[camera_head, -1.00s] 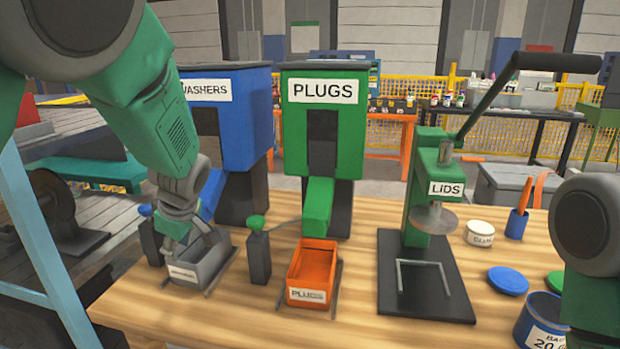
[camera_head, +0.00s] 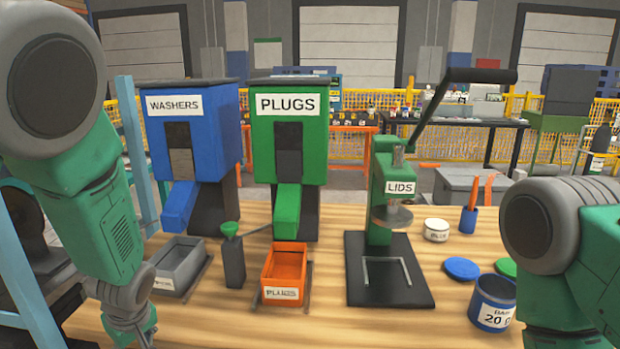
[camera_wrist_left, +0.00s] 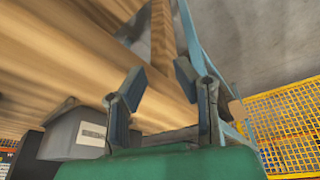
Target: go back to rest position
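My left arm comes down at the left of the head view. Its gripper is at the bottom edge there, partly cut off, over the table's left front. In the left wrist view my left gripper (camera_wrist_left: 158,78) has its two fingers apart with nothing between them. The grey washers bin (camera_head: 180,264) stands to the right of the gripper in the head view and shows at lower left in the wrist view (camera_wrist_left: 75,135). Part of my right arm shows at the right edge; its gripper is out of view.
The wooden table (camera_head: 240,325) holds an orange plugs bin (camera_head: 285,266), a lids press (camera_head: 390,270), a blue can (camera_head: 492,303), a white tin (camera_head: 436,230) and a blue lid (camera_head: 461,268). Blue washers (camera_head: 195,130) and green plugs (camera_head: 290,135) dispensers stand behind. The table's front middle is clear.

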